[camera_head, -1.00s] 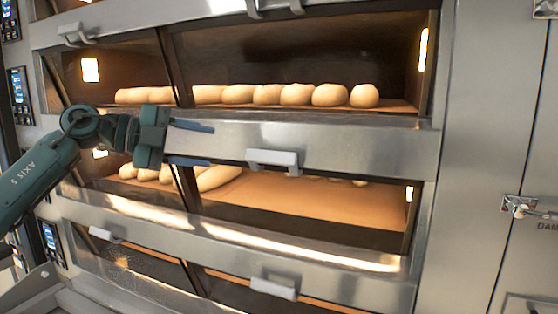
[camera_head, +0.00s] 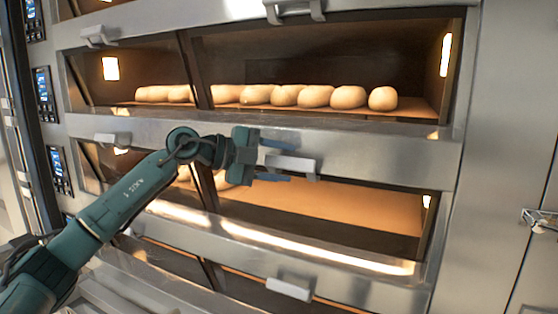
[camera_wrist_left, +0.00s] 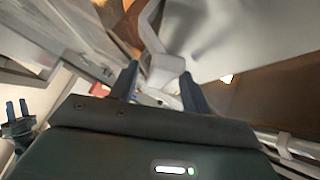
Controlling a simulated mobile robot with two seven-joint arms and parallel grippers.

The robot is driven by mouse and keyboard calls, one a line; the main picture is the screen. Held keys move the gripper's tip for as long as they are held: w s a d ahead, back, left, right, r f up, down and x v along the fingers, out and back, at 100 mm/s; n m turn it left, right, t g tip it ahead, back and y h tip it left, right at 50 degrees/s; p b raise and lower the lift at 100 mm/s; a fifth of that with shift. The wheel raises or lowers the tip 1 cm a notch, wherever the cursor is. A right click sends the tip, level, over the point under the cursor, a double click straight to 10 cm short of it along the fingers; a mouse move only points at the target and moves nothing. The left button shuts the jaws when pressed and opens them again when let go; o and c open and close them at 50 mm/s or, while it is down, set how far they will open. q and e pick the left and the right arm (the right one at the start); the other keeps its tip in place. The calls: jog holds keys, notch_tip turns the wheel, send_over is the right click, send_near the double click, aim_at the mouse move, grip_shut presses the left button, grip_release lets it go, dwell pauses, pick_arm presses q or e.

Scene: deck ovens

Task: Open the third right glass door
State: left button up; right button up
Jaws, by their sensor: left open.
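The right glass door (camera_head: 330,205) under the middle steel band is closed, with a lit deck behind it. Its pale bar handle (camera_head: 296,166) sits on the band above the glass. My left gripper (camera_head: 274,161) is open at this handle, one finger above and one below its left end. In the left wrist view the handle (camera_wrist_left: 166,72) shows between the spread fingers of my left gripper (camera_wrist_left: 158,85); I cannot tell whether they touch it. My right gripper (camera_wrist_left: 17,108) shows small at the lower left of the wrist view, its two fingers apart.
The deck above holds a row of pale loaves (camera_head: 315,97). Another handle (camera_head: 289,289) is on the band below, and one (camera_head: 294,10) at the top. Control panels (camera_head: 58,170) line the left. A steel cabinet with a latch (camera_head: 538,219) stands at right.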

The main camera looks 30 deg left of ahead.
pick_arm(q)
grip_shut()
dwell(0.5)
